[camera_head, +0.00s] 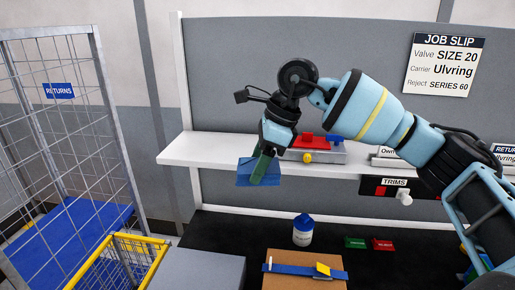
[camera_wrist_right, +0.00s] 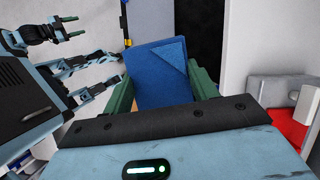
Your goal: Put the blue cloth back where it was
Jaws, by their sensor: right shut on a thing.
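My right gripper (camera_head: 262,168) is shut on the blue cloth (camera_head: 245,176), in front of the left part of the white shelf. In the right wrist view the blue cloth (camera_wrist_right: 155,72) hangs as a folded flat piece between the green fingers of the right gripper (camera_wrist_right: 163,90). One corner of the cloth is folded over. My left gripper (camera_wrist_right: 76,26) shows small at the upper left of the right wrist view, with its fingers apart and nothing visible between them. It is outside the head view.
The white shelf (camera_head: 225,152) carries a red and blue item on a grey base (camera_head: 312,153). Below, a dark worktop holds a white bottle with a blue lid (camera_head: 303,232), a cardboard box (camera_head: 283,280) and a grey box (camera_head: 197,272). A wire returns cage (camera_head: 98,45) and yellow crate (camera_head: 140,238) stand left.

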